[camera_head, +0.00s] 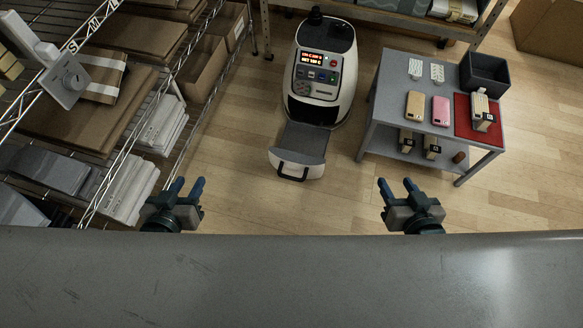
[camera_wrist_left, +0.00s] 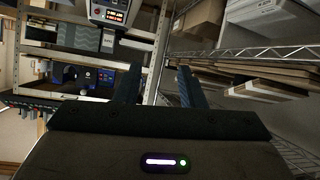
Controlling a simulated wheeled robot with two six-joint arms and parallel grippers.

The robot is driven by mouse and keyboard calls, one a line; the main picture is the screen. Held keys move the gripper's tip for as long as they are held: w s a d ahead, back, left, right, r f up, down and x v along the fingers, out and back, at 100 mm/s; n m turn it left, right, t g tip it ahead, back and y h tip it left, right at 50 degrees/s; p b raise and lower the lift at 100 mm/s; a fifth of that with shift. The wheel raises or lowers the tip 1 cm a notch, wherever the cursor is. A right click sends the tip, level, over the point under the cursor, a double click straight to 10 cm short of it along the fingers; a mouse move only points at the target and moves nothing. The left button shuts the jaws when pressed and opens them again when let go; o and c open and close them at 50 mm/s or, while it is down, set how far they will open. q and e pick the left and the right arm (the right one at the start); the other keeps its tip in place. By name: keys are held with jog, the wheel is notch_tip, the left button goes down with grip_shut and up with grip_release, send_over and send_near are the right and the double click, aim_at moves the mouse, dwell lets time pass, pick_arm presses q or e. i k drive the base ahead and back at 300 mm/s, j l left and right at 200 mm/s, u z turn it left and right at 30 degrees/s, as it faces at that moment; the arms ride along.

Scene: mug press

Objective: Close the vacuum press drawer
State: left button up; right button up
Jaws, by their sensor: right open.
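The vacuum press (camera_head: 322,75) is a white machine with a dark control panel and lit orange displays, in the upper middle of the head view. Its drawer (camera_head: 303,146) is pulled out toward me, with a grey tray, white front and black handle (camera_head: 292,172). The drawer looks empty. My left gripper (camera_head: 188,186) is open and empty, to the left of the drawer and nearer to me. My right gripper (camera_head: 397,186) is open and empty, to the right of the drawer and nearer to me. In the left wrist view the left fingers (camera_wrist_left: 157,88) stand apart with nothing between them.
A wire shelf rack (camera_head: 140,110) with boxes and stacks stands on the left. A grey table (camera_head: 390,100) with phone cases, a red mat (camera_head: 465,110) and a dark bin (camera_head: 486,70) stands on the right. Wooden floor (camera_head: 290,212) is clear between my grippers and the drawer.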

aim_at(301, 151)
jog(key=k+l+z, duration=0.15)
jog(key=k, duration=0.3)
jog(key=k+l+z, duration=0.2)
jog(key=k+l, duration=0.2)
jog(key=k, duration=0.05)
